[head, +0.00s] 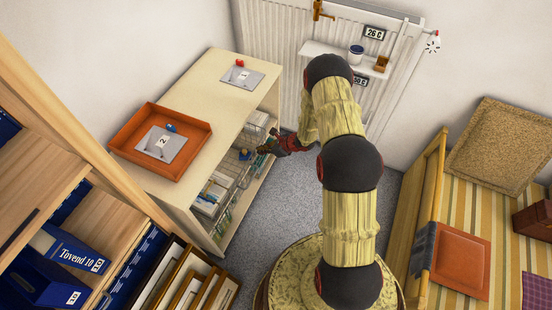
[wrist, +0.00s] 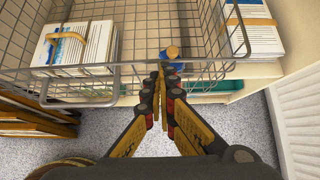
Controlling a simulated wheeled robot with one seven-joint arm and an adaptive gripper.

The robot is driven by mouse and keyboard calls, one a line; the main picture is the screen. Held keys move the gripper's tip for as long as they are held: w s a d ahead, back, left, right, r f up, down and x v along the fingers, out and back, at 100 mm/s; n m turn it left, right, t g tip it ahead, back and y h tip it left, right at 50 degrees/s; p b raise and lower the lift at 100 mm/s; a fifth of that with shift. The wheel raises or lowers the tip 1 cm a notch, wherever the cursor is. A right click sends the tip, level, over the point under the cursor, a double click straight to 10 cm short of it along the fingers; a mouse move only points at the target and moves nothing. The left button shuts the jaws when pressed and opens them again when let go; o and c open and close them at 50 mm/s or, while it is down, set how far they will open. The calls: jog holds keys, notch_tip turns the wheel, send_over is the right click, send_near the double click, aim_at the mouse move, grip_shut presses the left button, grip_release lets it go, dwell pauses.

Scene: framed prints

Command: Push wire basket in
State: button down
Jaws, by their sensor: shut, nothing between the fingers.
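The wire basket (head: 237,168) juts out from the open front of the cream cabinet (head: 205,115). In the wrist view, its front rim (wrist: 205,70) runs across the picture, with a wire handle (wrist: 80,102) at the left. Papers (wrist: 75,45) and a small blue and yellow item (wrist: 172,54) show inside its mesh. My gripper (wrist: 163,72) is shut and empty, its fingertips at the front rim; I cannot tell if they touch it. In the head view, my gripper (head: 264,148) is beside the cabinet front, and its fingertips are hard to make out.
An orange tray (head: 197,153) sits on the cabinet top. A radiator (head: 284,55) stands behind, and a striped bed (head: 510,200) lies right. Blue binders (head: 72,250) fill a shelf at lower left, with framed prints (head: 190,285) beside it. Grey floor (head: 262,215) is clear before the cabinet.

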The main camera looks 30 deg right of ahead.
jog(key=shift+w+a+b, duration=0.3)
jog(key=shift+w+a, duration=0.6)
jog(key=shift+w, duration=0.25)
jog(key=shift+w+a+b, duration=0.25)
jog(key=shift+w+a, duration=0.6)
jog(key=shift+w, duration=0.3)
